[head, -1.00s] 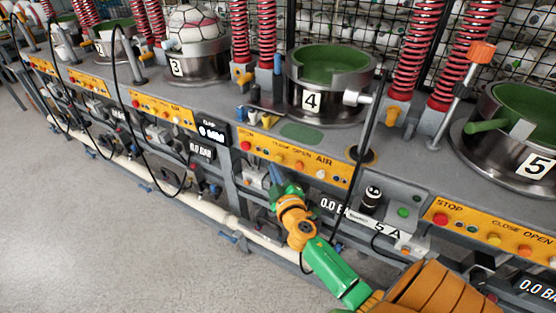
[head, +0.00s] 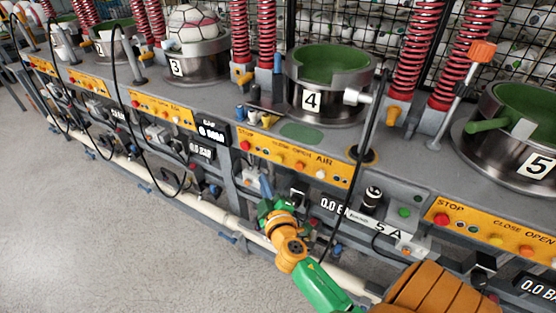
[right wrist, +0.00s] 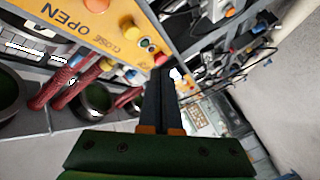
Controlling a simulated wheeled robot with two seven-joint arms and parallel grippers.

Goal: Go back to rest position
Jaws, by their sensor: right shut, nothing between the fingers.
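My right gripper (head: 266,187) is in front of the machine bench, just below the yellow button panel (head: 290,157) of station 4. Its arm comes in from the bottom right. In the right wrist view the two dark fingers (right wrist: 163,95) are together, with nothing between them. That view shows a yellow panel (right wrist: 95,25) marked OPEN and CLOSE past the fingers. In the head view I cannot tell whether the fingertips touch the bench front. My left gripper is not in view.
Press 4 (head: 292,103) stands empty on the bench, with press 5 (head: 489,145) at the right. A ball (head: 195,28) sits in press 3 (head: 180,68). A black hose (head: 370,125) hangs close to my right arm. The floor (head: 90,240) at the left is clear.

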